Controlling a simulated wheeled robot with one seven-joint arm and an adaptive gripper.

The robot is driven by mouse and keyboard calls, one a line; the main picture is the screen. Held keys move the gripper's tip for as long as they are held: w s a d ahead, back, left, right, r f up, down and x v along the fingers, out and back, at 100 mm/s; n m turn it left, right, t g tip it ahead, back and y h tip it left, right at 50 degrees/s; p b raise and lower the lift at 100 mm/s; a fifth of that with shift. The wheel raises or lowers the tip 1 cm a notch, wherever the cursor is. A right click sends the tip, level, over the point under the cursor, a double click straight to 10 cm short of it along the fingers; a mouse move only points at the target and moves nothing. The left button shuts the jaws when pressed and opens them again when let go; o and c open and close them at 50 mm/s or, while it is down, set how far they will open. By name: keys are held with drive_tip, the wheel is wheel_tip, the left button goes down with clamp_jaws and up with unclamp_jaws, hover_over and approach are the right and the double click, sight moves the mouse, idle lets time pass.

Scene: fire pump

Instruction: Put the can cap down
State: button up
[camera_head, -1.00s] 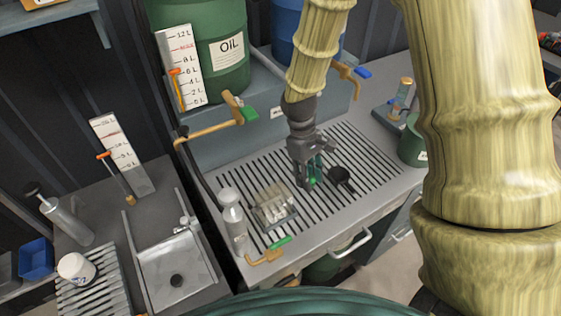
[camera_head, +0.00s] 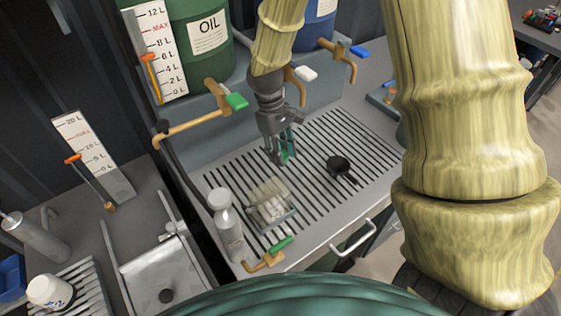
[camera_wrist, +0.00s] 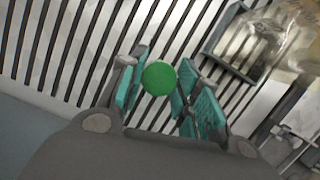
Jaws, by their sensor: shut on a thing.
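The can cap is a small round green piece (camera_wrist: 159,78) between the fingertips in the wrist view. My gripper (camera_wrist: 158,88) has teal finger pads and is shut on this cap. In the head view my gripper (camera_head: 284,157) points down over the slatted grate (camera_head: 322,150) of the workbench. In that view the cap is hard to make out between the teal pads. The slats lie behind the cap in the wrist view; I cannot tell whether it touches them.
A clear container in a tray (camera_head: 271,204) sits in front of my gripper. A black funnel-like piece (camera_head: 339,165) lies to its right. A grey bottle (camera_head: 226,224) stands at the left edge. Tan taps (camera_head: 205,110) and a green oil drum (camera_head: 205,45) are behind. Bare grate surrounds my gripper.

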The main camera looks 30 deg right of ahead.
sight(283, 171)
drive_tip(key=shift+w+f, duration=0.1)
drive_tip(key=shift+f, duration=0.2)
wheel_tip(283, 171, down, 3)
drive_tip(key=b, duration=0.3)
drive_tip(key=shift+f+b, duration=0.1)
drive_tip(key=shift+b, duration=0.25)
drive_tip(key=shift+w+b, duration=0.1)
drive_tip(key=shift+b, duration=0.25)
drive_tip(key=shift+f, duration=0.65)
drive_tip(key=o, duration=0.9)
drive_tip(key=shift+o, duration=0.2)
drive_tip(key=shift+r, duration=0.15)
drive_tip(key=shift+r, duration=0.55)
drive_tip(key=b+v, duration=0.1)
drive_tip(key=v, duration=1.1)
